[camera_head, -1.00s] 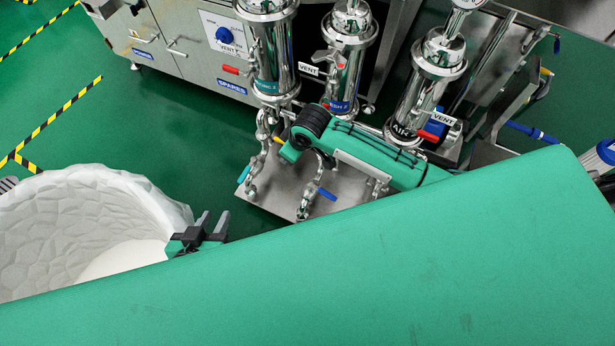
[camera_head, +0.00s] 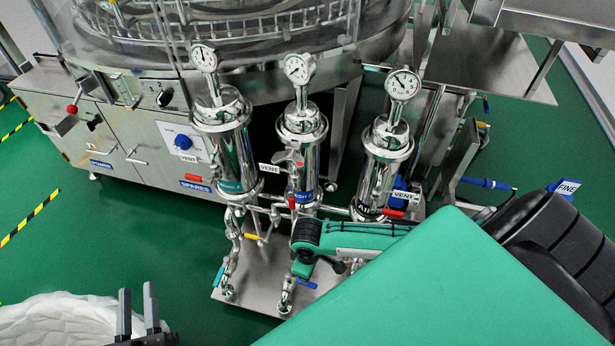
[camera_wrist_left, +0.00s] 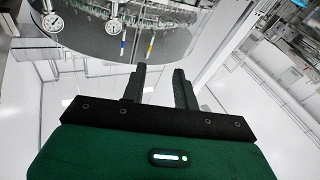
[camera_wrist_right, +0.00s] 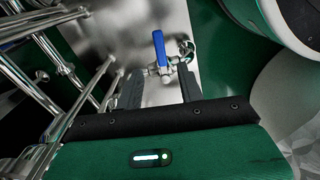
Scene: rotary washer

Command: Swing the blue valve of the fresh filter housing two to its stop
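The middle housing (camera_head: 302,150), a steel cylinder whose blue label is partly readable as "SH 2", stands between two others. Below it, the blue valve handle (camera_head: 305,283) sits low on the pipework, and it shows larger in the right wrist view (camera_wrist_right: 159,48). There it points up in the picture from a steel valve body (camera_wrist_right: 164,70). My right gripper (camera_wrist_right: 157,82) is open, its fingers on either side of the view just below the valve body; contact cannot be told. In the head view my right arm hides its fingers. My left gripper (camera_head: 137,292) is open and empty, away from the housings.
A left housing (camera_head: 228,145) with a teal handle (camera_head: 219,275) and a right housing (camera_head: 385,165) flank the middle one. Red vent handles (camera_head: 292,203) stick out nearby. A white bin (camera_head: 50,320) stands at lower left. Green floor lies open at left.

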